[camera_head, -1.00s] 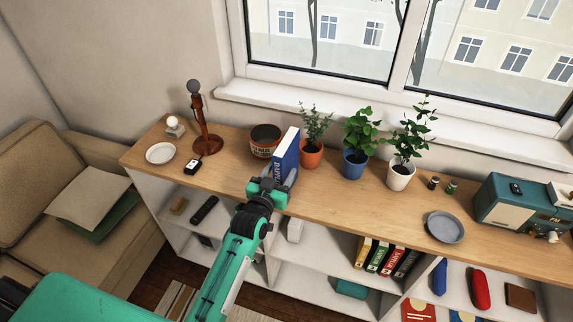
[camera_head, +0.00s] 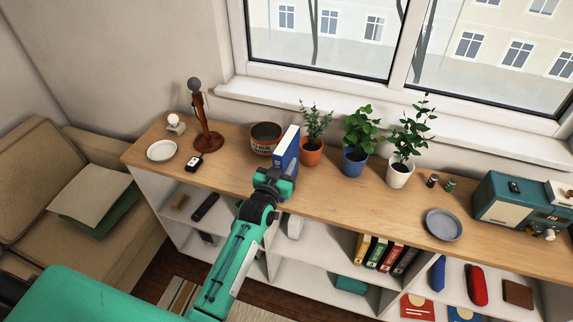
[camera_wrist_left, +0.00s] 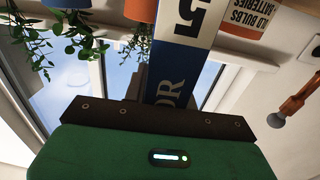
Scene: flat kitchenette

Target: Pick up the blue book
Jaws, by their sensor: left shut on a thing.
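My left gripper (camera_head: 277,181) is shut on the book's near lower part, with the fingers largely hidden behind the gripper body. In the left wrist view the book's blue and white spine (camera_wrist_left: 184,52) rises straight out from the dark gripper edge. I cannot tell whether the book touches the shelf top. My right gripper is not in view.
Three potted plants, in orange (camera_head: 311,151), blue (camera_head: 355,161) and white (camera_head: 400,173) pots, stand just right of the book.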

